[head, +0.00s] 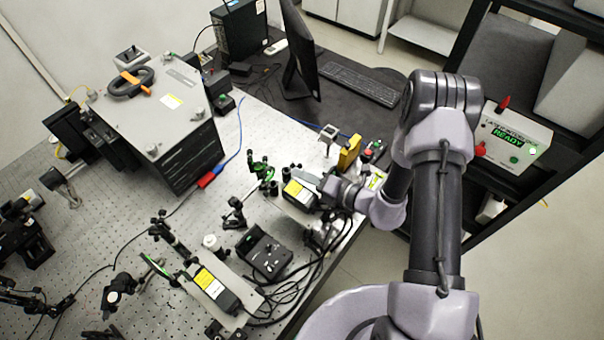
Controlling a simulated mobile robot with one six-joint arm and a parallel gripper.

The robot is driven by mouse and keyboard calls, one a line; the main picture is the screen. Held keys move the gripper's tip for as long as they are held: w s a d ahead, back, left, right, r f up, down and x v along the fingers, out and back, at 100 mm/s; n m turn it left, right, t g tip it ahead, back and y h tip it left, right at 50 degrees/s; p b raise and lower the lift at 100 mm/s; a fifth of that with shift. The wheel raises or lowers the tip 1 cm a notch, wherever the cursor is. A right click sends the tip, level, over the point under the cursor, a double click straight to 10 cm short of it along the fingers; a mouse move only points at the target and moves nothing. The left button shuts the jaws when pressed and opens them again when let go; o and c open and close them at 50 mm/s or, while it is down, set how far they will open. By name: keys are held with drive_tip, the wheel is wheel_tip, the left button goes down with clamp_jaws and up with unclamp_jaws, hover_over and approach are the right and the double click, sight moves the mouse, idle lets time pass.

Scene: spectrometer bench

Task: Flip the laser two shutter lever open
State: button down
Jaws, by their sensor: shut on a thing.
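Two lasers with yellow labels show in the head view. One laser (300,193) sits on a plate near the right edge of the optical table; the other laser (217,289) is nearer, at lower left. No marking tells me which is laser two. My gripper (318,184) is low beside the far laser, at its right and upper side. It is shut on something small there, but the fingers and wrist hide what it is. I cannot make out a shutter lever or its position.
A black control box (264,255) with cables stands between the lasers. Green optic mounts (262,170) stand left of the far laser, and a yellow block (350,152) is behind my gripper. A large grey box (165,105) fills the back left. A READY display unit (512,142) is on the right shelf.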

drive_tip(key=c, duration=1.6)
unclamp_jaws()
drive_tip(key=shift+w+d+r, duration=0.1)
drive_tip(key=v, duration=1.7)
drive_tip(key=shift+d, duration=0.15)
